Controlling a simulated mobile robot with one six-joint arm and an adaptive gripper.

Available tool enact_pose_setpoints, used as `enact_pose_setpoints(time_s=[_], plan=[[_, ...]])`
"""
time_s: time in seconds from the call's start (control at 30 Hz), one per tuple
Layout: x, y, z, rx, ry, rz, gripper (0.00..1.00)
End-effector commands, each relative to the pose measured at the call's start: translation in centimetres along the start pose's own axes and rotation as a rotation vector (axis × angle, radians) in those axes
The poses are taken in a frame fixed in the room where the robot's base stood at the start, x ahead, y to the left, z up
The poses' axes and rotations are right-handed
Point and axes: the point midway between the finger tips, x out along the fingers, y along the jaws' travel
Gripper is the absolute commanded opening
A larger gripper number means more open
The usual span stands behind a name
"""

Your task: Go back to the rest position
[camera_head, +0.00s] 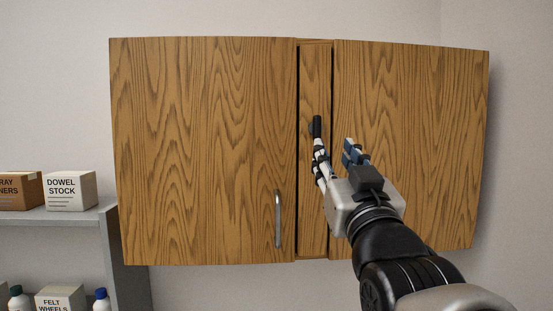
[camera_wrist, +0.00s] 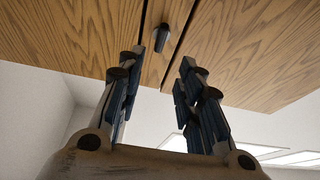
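My gripper (camera_head: 335,150) is raised in front of the wood-grain wall cabinet (camera_head: 205,150). Its two fingers stand apart with nothing between them, as the wrist view also shows (camera_wrist: 162,62). A narrow centre panel (camera_head: 315,80) sits between the two wide doors. A dark knob (camera_wrist: 163,38) on that panel lies just beyond the fingertips in the wrist view, apart from them there. In the head view the knob (camera_head: 316,126) appears right above the left finger; whether they touch cannot be told there. My gripper and arm hide part of the right door (camera_head: 420,130).
The left door has a vertical metal handle (camera_head: 278,218). At left, a grey shelf (camera_head: 50,214) holds a brown box (camera_head: 18,190) and a white "DOWEL STOCK" box (camera_head: 70,191), with another box (camera_head: 60,298) and bottles below. The wall right of the cabinet is bare.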

Motion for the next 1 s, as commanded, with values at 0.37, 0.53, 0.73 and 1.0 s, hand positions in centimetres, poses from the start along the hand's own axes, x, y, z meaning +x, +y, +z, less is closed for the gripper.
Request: enact_pose_setpoints(time_s=[0.37,0.53,0.73,1.0], plan=[[-8.1,-0.1,14.7,0.004,-0.429,0.002,0.33],[-16.8,-0.2,24.5,0.007,-0.761,0.002,0.33],[-28.9,-0.5,33.6,0.011,-1.139,0.000,0.33],[-41.3,-0.7,39.0,0.014,-1.492,-0.004,0.33]])
